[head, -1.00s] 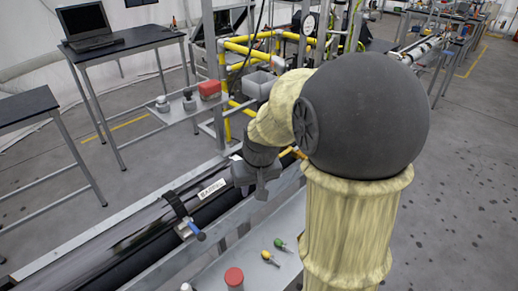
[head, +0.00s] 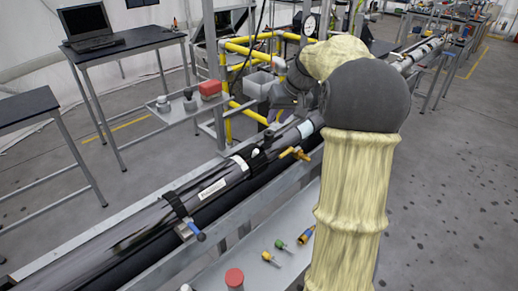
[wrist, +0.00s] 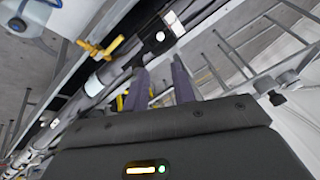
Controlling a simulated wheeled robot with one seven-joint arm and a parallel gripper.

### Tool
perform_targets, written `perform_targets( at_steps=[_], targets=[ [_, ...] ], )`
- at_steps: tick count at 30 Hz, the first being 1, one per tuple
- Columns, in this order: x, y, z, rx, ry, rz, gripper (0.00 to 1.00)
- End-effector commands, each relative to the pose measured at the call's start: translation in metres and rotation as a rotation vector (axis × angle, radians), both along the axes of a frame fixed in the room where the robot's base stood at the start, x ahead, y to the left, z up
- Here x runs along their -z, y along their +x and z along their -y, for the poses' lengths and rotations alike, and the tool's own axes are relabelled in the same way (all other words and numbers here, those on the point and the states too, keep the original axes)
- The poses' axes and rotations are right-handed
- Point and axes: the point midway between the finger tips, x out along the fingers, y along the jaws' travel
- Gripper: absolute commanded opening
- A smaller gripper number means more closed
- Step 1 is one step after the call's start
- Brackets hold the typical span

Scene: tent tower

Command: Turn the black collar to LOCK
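The black collar (head: 257,159) is a dark band around the long grey tube, with a small white spot on it, in the middle of the head view. It also shows in the wrist view (wrist: 153,44), beyond my fingertips. I cannot read a LOCK mark or tell how the collar is turned. My gripper (head: 284,103) is above and behind the collar in the head view, apart from it. In the wrist view its two fingers (wrist: 160,72) stand apart with nothing between them.
A yellow-handled valve (head: 295,153) sits right of the collar, and a blue-handled valve (head: 196,232) is on the tube at lower left. Yellow pipes (head: 250,48) stand behind. A metal shelf (head: 245,262) in front holds a red-capped jar (head: 234,278) and small coloured parts.

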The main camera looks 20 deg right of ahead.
Motion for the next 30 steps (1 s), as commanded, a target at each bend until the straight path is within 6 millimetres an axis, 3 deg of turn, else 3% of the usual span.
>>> perform_targets(
  at_steps=[8, 30],
  targets=[
    [0.027, 0.011, -0.007, -0.003, 0.001, -0.005, 0.26],
    [0.142, 0.06, -0.032, -0.002, 0.002, -0.004, 0.26]
  ],
)
